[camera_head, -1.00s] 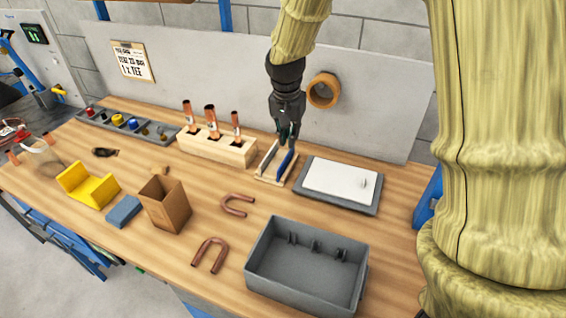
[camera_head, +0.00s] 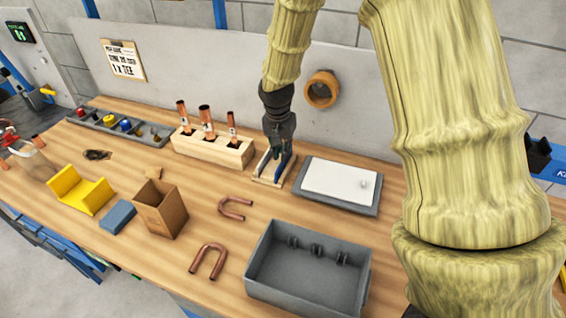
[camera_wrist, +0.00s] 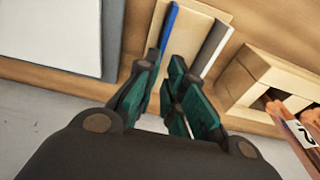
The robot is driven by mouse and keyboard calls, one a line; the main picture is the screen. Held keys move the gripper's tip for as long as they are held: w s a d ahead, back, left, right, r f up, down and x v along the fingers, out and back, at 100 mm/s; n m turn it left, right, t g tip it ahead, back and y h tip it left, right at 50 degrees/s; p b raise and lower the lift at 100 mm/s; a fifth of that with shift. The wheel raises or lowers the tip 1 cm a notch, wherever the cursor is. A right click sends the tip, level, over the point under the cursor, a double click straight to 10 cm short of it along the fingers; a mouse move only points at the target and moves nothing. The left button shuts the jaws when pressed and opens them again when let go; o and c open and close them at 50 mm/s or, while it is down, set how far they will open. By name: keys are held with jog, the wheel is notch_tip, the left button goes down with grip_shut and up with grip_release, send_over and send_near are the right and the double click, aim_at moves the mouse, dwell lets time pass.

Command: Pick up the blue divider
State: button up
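The blue divider (camera_head: 284,166) stands upright in a small light-wood holder (camera_head: 262,181) on the bench. My gripper (camera_head: 277,152) is directly above the holder, pointing down, with its fingers at the divider's upper part. In the wrist view the blue divider (camera_wrist: 169,28) shows as a thin blue edge close to the left fingertip. My green-padded fingers (camera_wrist: 163,66) are apart there, with a gap between them. A grey-white divider (camera_wrist: 214,45) stands in the same holder to the right. The fingers hide part of the blue divider, so contact is unclear.
A wooden block with copper tubes (camera_head: 213,148) stands just left of the holder. A grey tray with a white plate (camera_head: 340,187) lies to the right. A grey bin (camera_head: 308,272), copper U-bends (camera_head: 208,262) and a cardboard box (camera_head: 160,209) are nearer the front.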

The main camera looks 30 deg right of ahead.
jog(key=shift+s+d+f, duration=0.1)
jog(key=shift+s+d, duration=0.05)
jog(key=shift+s, duration=0.1)
jog(key=shift+d+f+p, duration=0.15)
jog(key=shift+f+p, duration=0.2)
jog(key=shift+p, duration=0.1)
jog(key=shift+w+d+f+p, duration=0.15)
jog(key=shift+w+f, duration=0.1)
jog(key=shift+f, duration=0.3)
jog(key=shift+w+f+p, duration=0.15)
jog(key=shift+w+f, duration=0.05)
jog(key=shift+f, duration=0.3)
jog(key=shift+s+f, duration=0.1)
jog(key=shift+f, duration=0.45)
jog(key=shift+f, duration=0.1)
jog(key=shift+c, duration=0.2)
grip_shut()
